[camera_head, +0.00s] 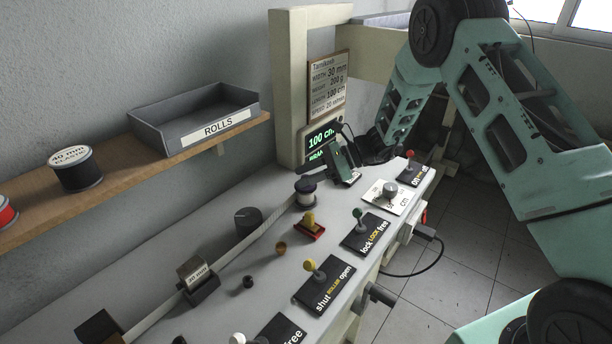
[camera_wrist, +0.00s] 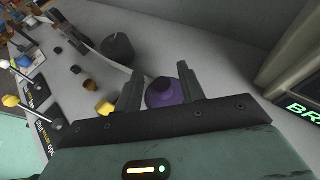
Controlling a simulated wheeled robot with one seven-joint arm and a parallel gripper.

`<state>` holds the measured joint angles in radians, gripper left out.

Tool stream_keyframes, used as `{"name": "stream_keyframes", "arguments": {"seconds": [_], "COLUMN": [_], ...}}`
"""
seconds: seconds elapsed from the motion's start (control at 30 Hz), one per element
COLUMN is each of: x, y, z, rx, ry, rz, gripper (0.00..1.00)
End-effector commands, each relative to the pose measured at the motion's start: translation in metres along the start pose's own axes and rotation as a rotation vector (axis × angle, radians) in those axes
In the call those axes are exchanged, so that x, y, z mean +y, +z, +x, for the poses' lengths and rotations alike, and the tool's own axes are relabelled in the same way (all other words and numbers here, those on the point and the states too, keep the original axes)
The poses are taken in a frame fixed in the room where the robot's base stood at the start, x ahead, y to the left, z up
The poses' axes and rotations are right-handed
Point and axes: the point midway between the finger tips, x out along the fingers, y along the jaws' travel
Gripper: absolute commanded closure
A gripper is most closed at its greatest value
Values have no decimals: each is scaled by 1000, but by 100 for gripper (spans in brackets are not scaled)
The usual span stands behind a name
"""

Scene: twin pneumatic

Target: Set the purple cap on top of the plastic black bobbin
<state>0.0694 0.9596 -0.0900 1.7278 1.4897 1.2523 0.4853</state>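The purple cap (camera_wrist: 165,94) shows in the wrist view between the two fingers of my gripper (camera_wrist: 160,82), and the right finger hides part of its edge. My gripper is open, with its fingers apart on either side of the cap in that view. In the head view my gripper (camera_head: 325,160) is just above and to the right of the black bobbin (camera_head: 305,192), which has white tape wound on it. The bobbin's top looks dark purple, so the cap appears to rest on it. I cannot tell whether it is fully seated.
A white tape runs along the table from a dark holder (camera_head: 198,281) past a black round knob (camera_head: 248,220) to the bobbin. A display post (camera_head: 291,90) stands behind the gripper.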

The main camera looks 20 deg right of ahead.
Motion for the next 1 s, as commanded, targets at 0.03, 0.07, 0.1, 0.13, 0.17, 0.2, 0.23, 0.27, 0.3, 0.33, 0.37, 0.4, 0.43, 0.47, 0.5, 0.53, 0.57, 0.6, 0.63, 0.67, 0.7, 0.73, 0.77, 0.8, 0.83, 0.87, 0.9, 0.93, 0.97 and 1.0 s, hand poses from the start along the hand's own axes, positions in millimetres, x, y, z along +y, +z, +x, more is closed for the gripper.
{"name": "stream_keyframes", "arguments": {"seconds": [0.03, 0.07, 0.1, 0.13, 0.17, 0.2, 0.23, 0.27, 0.3, 0.33, 0.37, 0.4, 0.43, 0.47, 0.5, 0.53, 0.57, 0.6, 0.63, 0.67, 0.7, 0.73, 0.77, 0.8, 0.83, 0.87, 0.9, 0.93, 0.97, 1.0], "x": [-2, -2, -2, -1, -2, -1, -2, -1, -1, -1, -1, -1, -1, -1, -1, -1, 0, 0, 0, 0, 0, 0, 0, 2, 6, 10, 19, 29, 40, 60], "y": [-3, -4, -4, -4, -4, -4, -4, -4, -4, -4, -4, -4, -4, -3, -3, -3, -3, -2, -2, -2, -2, -2, -2, 1, 4, 8, 16, 23, 30, 42], "z": [-11, -17, -25, -32, -39, -48, -55, -61, -69, -75, -81, -88, -92, -96, -102, -105, -108, -110, -112, -114, -115, -116, -115, -113, -110, -106, -97, -90, -81, -68], "rx": [1, 0, 0, 0, 0, 1, 0, 0, 0, 1, 1, 0, 0, 0, 0, 0, 0, 0, 0, 0, 0, 0, 0, 4, 10, 19, 35, 52, 73, 105], "ry": [-7, -8, -8, -8, -9, -8, -9, -7, -8, -7, -7, -7, -5, -5, -6, -6, -4, -3, -3, -3, -3, -3, -1, 6, 17, 34, 63, 94, 131, 189], "rz": [0, 0, 0, 1, 2, 1, 1, 0, 1, 1, 1, 2, 1, 1, 1, 1, 2, 2, 2, 2, 3, 3, 1, -5, -16, -32, -64, -94, -134, -197], "gripper": [61, 61, 61, 61, 61, 61, 61, 61, 61, 61, 61, 61, 61, 61, 61, 61, 61, 61, 61, 61, 61, 61, 61, 61, 61, 61, 61, 61, 61, 61]}}
